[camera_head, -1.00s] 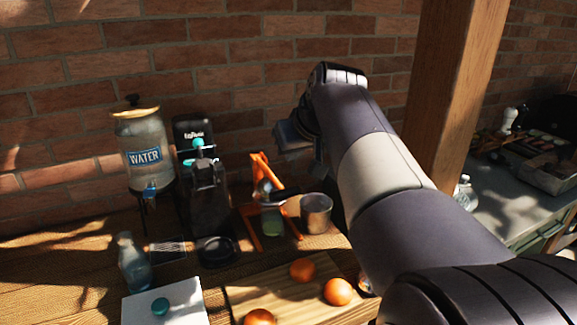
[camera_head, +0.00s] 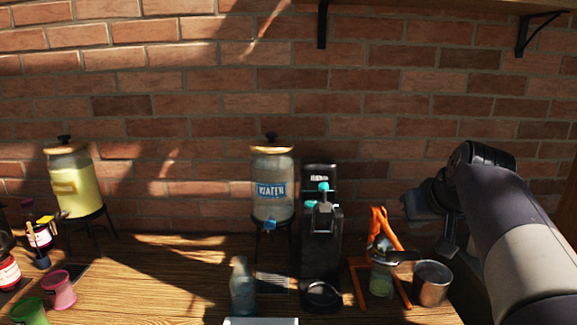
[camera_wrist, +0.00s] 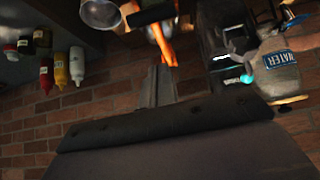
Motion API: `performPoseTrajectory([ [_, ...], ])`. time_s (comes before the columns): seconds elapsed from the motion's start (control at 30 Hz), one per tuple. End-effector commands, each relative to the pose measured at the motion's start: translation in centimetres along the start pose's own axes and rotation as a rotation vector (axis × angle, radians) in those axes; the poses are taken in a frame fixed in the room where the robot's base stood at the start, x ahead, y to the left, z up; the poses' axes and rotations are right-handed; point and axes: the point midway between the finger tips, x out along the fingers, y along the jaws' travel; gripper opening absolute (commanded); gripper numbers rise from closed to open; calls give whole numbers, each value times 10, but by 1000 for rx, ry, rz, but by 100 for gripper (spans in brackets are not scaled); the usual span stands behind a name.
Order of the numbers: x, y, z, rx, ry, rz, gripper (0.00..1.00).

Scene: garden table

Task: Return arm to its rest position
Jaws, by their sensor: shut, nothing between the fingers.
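My arm reaches in from the right in the head view. My gripper (camera_head: 447,250) hangs at its end, small and dark, above and to the right of the orange press and near the metal cup. In the wrist view, my gripper (camera_wrist: 158,74) shows its two grey fingers close together, with nothing held between them. The fingers point toward the orange press (camera_wrist: 160,38), and a gap to it cannot be judged.
The orange press (camera_head: 400,283) and metal cup (camera_head: 432,283) stand at the right. The black machine (camera_head: 321,245), water dispenser (camera_head: 272,178), glass bottle (camera_head: 242,287) and yellow dispenser (camera_head: 72,185) stand leftward against a brick wall. Bottles (camera_wrist: 76,66) show in the wrist view.

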Motion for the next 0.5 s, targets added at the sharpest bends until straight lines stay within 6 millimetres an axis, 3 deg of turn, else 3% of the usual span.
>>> performPoseTrajectory([
  [0.3,60,0,17,0,-8,-1,0],
  [0.5,70,2,28,2,-17,-3,0],
])
